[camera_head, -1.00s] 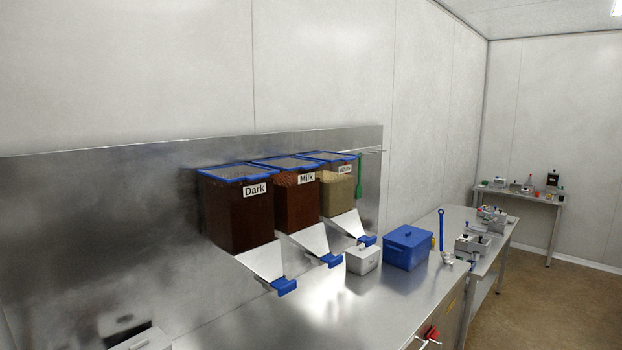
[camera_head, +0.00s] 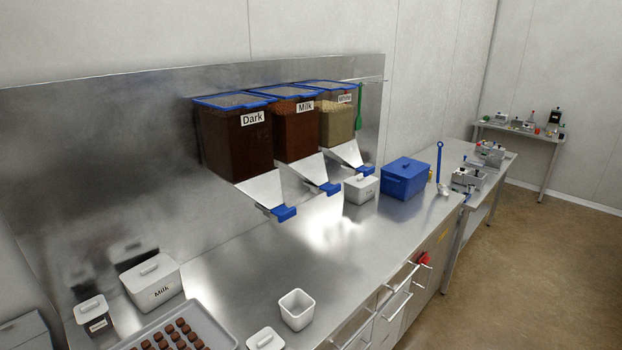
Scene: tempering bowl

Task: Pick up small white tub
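A small white tub (camera_head: 296,310) stands open and upright on the steel counter at the bottom middle of the head view. A white lid (camera_head: 265,340) with a handle lies just left of it, cut by the bottom edge. Other white tubs with lids on are in view: a larger one labelled Milk (camera_head: 154,283) at the left, a small dark-labelled one (camera_head: 93,315) beside it, and one (camera_head: 361,188) near the blue box. Neither of my grippers is in view.
Dispensers labelled Dark (camera_head: 236,145), Milk (camera_head: 297,130) and White (camera_head: 340,120) hang over the counter (camera_head: 340,235). A tray (camera_head: 215,325) of brown chocolates lies left of the open tub. A blue lidded box (camera_head: 404,180) stands farther back. The counter's middle is clear.

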